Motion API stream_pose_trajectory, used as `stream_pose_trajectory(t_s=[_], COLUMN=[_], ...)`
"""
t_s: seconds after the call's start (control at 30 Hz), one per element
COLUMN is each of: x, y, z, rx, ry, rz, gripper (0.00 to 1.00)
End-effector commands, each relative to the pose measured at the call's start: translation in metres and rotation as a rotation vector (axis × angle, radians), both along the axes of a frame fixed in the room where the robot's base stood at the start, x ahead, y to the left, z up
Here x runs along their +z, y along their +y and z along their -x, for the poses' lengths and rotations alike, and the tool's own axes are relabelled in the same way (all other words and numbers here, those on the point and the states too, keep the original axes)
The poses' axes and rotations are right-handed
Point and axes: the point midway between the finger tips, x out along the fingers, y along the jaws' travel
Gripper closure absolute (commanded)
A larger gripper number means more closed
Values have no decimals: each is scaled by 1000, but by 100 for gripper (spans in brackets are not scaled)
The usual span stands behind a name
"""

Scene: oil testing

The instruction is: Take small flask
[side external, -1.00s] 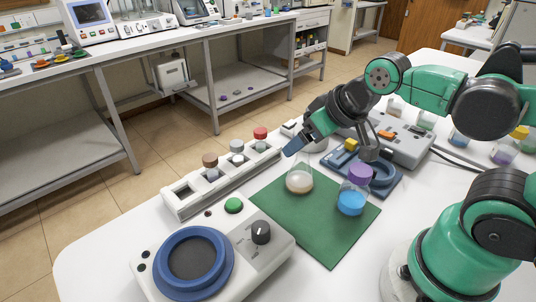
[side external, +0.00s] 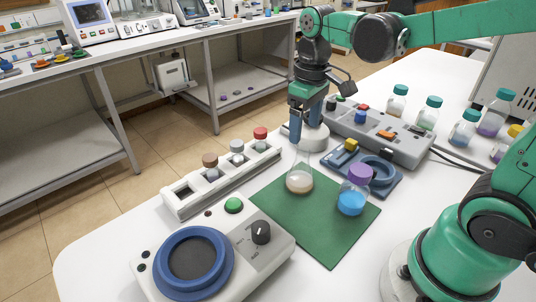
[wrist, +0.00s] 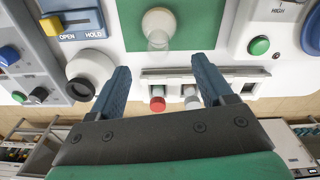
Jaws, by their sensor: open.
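A small clear conical flask (side external: 299,182) with beige liquid stands upright on a green mat (side external: 325,228). In the wrist view the flask (wrist: 158,26) shows from above, beyond the fingertips and roughly centred between them. A second flask (side external: 353,198) with blue liquid and a purple cap stands to its right on the mat; the wrist view does not show it. My gripper (side external: 307,132) points down, with its blue fingers open and empty. In the side view they appear above the flask's neck and apart from it. The fingers also show spread in the wrist view (wrist: 160,68).
A white rack (side external: 225,175) with several capped vials lies left of the mat. A white round holder (side external: 308,140) and a blue device (side external: 365,172) stand behind it. A device with a blue ring (side external: 180,264) is at front left. Several bottles stand at back right.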

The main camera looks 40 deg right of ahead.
Motion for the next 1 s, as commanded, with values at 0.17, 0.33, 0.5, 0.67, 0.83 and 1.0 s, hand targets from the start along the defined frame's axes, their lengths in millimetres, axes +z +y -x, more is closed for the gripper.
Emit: stream_pose_trajectory(t_s=[0.17,0.33,0.5,0.67,0.83,1.0], x=[-8,-28,-47,-56,-58,-57], y=[-2,-2,-2,-2,-2,-2], z=[-2,-2,-3,-2,-2,-2], rx=[9,8,8,8,8,8], ry=[37,35,33,33,32,32], rz=[-3,-4,-4,-4,-4,-4], gripper=[27,27,27,27,27,44])
